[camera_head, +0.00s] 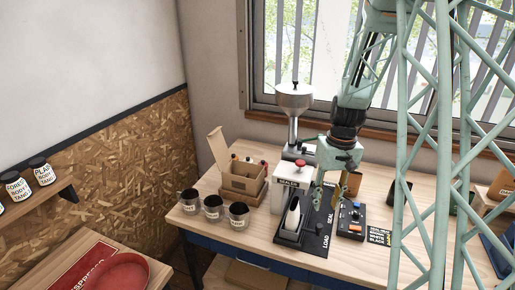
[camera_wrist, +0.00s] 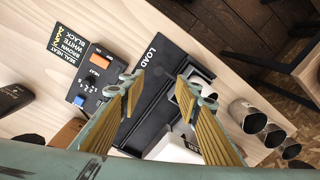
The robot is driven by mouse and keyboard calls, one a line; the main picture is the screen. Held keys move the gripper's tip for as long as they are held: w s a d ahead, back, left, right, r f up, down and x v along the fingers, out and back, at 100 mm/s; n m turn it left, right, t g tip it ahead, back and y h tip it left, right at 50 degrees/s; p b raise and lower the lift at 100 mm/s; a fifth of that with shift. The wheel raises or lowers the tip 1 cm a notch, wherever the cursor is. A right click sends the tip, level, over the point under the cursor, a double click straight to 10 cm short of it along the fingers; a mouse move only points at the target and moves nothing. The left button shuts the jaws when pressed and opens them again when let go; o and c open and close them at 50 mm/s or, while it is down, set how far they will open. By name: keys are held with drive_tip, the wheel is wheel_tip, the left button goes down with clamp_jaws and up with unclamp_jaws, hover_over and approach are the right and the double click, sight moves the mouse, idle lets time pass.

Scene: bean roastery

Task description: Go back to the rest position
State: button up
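My gripper (camera_head: 331,190) hangs fingers-down above the worktable, over the black sealing device. In the wrist view my gripper (camera_wrist: 165,86) has its two yellow-padded fingers spread apart with nothing between them. Below the gap lies the black base marked LOAD and SEAL (camera_wrist: 158,92). In the head view this base (camera_head: 318,232) carries a white upright piece (camera_head: 293,216) at its left end. A white box-shaped unit with a red knob (camera_head: 290,185) stands behind it.
The control box (camera_head: 351,220) with an orange switch sits right of the base. Metal cups (camera_head: 213,208) stand at the table's left front. A wooden box (camera_head: 243,180) with small bottles and a grinder with a metal hopper (camera_head: 294,98) stand behind. A green lattice column (camera_head: 440,160) rises at right.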

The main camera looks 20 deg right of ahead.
drive_tip(key=s+a+r+n+t+b, duration=0.1)
drive_tip(key=s+a+r+b, duration=0.1)
drive_tip(key=s+a+r, duration=0.45)
drive_tip(key=s+a+r+t+b, duration=0.1)
drive_tip(key=s+a+r, duration=0.2)
drive_tip(key=a+r, duration=0.65)
drive_tip(key=s+a+r+b, duration=0.1)
drive_tip(key=s+a+r, duration=0.1)
drive_tip(key=s, duration=0.5)
drive_tip(key=s+a+r+n+t+b, duration=0.1)
drive_tip(key=s+a+r, duration=0.1)
drive_tip(key=s, duration=0.5)
drive_tip(key=s+a+r+t+b, duration=0.1)
drive_tip(key=s+a+r+b, duration=0.1)
drive_tip(key=s+a, duration=0.2)
drive_tip(key=shift+s+a+r+n, duration=0.3)
drive_tip(key=shift+s+r, duration=0.1)
drive_tip(key=shift+s, duration=1.5)
drive_tip(key=shift+d, duration=0.15)
